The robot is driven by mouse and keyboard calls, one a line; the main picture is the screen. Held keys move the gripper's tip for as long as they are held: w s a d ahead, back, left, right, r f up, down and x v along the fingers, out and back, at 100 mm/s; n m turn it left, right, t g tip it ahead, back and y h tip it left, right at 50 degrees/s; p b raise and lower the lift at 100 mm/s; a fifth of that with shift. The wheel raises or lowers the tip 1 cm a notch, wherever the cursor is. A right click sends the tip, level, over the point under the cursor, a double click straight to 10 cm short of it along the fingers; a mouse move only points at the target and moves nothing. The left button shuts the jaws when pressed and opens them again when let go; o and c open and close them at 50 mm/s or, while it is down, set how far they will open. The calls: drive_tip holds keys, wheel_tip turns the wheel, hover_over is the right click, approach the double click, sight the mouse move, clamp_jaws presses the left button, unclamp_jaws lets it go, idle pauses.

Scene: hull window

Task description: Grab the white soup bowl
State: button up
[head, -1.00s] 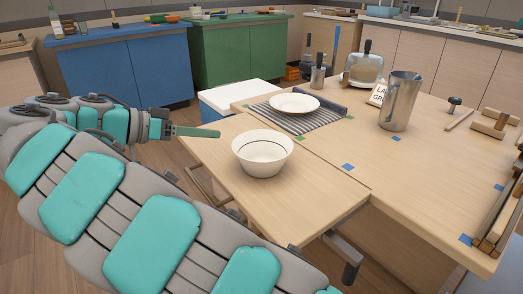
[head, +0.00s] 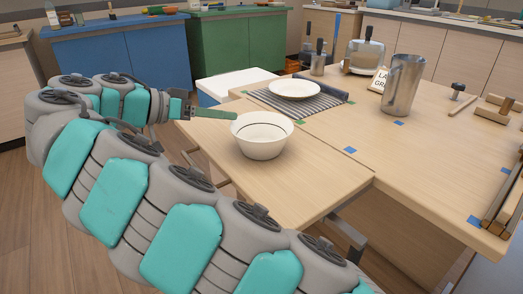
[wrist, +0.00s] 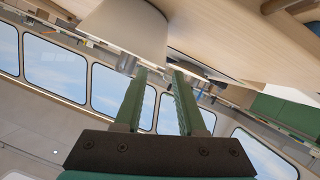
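The white soup bowl (head: 262,145) stands upright on the light wooden table, with a thin dark line inside it. It also shows at the top of the wrist view (wrist: 125,28), cut off by the frame edge. My gripper (head: 236,115) reaches in from the left with its green fingers level with the bowl's left rim. The head view does not show whether they touch it. In the wrist view my gripper (wrist: 159,71) has its two fingers apart, with no object held between them. The bowl lies beyond the fingertips there, toward the upper left.
A white plate (head: 295,89) lies on a striped mat (head: 300,104) behind the bowl. The table in front of the bowl is clear.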

sight(247, 116)
drive_tip(key=shift+x, duration=3.7)
drive_tip(key=shift+w+a, duration=0.1)
drive_tip(key=shift+f, duration=0.1)
clamp_jaws()
